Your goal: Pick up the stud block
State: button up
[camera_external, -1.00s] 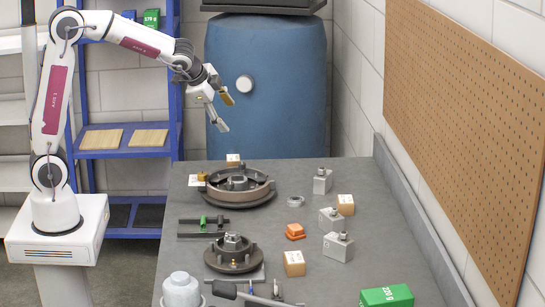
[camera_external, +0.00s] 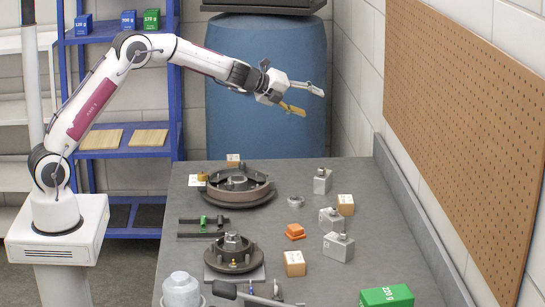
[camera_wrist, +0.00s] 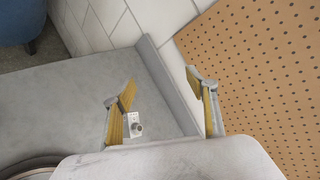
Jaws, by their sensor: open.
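Three grey metal blocks with a short stud on top stand on the right half of the bench in the external view: a far one (camera_external: 321,184), a middle one (camera_external: 330,222) and a near one (camera_external: 337,248). I cannot tell which of them the task means. My gripper (camera_external: 312,102) is open and empty, high above the far end of the bench and apart from all the blocks. In the wrist view my gripper (camera_wrist: 161,82) has its fingers spread wide, and one grey studded block (camera_wrist: 133,124) shows beside the left finger, partly hidden by it.
Wooden cubes (camera_external: 294,264) and an orange part (camera_external: 295,231) lie close to the blocks. Round hub assemblies (camera_external: 232,255) fill the left of the bench (camera_external: 380,270). A green box (camera_external: 386,297) stands at the front. A pegboard wall (camera_external: 470,110) rises on the right; a blue barrel (camera_external: 265,90) stands behind.

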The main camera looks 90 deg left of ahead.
jog(key=w+d+f+m+g+h, duration=0.1)
jog(key=f+m+h, duration=0.1)
jog(key=m, duration=0.4)
jog(key=w+d+f+m+h, duration=0.1)
jog(key=d+f+m+h, duration=0.1)
jog(key=f+m, duration=0.3)
jog(key=w+d+f+m+g+h, duration=0.1)
jog(key=f+m, duration=0.3)
jog(key=m, duration=0.5)
jog(key=shift+w+d+g+h, duration=0.3)
jog(key=shift+d+h, duration=0.05)
jog(key=shift+h, duration=0.55)
jog(key=s+d+f+m+g, duration=0.1)
jog(key=s+m+g, duration=0.2)
jog(key=s+m, duration=0.3)
jog(key=shift+d+f+m+h, duration=0.35)
jog(key=shift+d+m+h, duration=0.05)
jog(key=shift+m, duration=0.1)
jog(key=shift+w, duration=0.1)
jog(key=x, duration=0.2)
jog(key=shift+w+f, duration=0.15)
jog(key=shift+f, duration=0.05)
